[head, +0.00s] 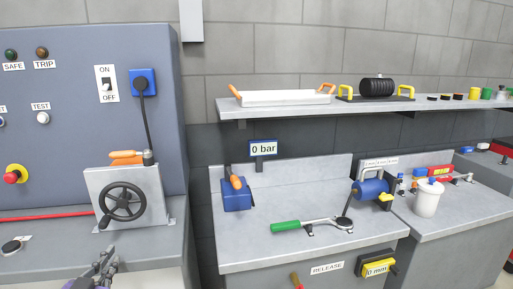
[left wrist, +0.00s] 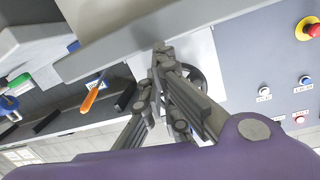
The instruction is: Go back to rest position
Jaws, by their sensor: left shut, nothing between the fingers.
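My left gripper (head: 108,258) shows at the bottom left of the head view, low in front of the grey bench below the black handwheel (head: 121,202). Its fingers are shut and hold nothing. In the left wrist view the fingertips (left wrist: 160,50) come together in front of the wheel's grey housing, with part of the black wheel (left wrist: 198,77) behind them. They look apart from the wheel, though the exact gap is hard to tell. My right gripper is in neither view.
A blue-grey control cabinet (head: 60,90) stands at left behind the handwheel. A white tub (head: 428,198) stands at right. A shelf (head: 290,108) runs above.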

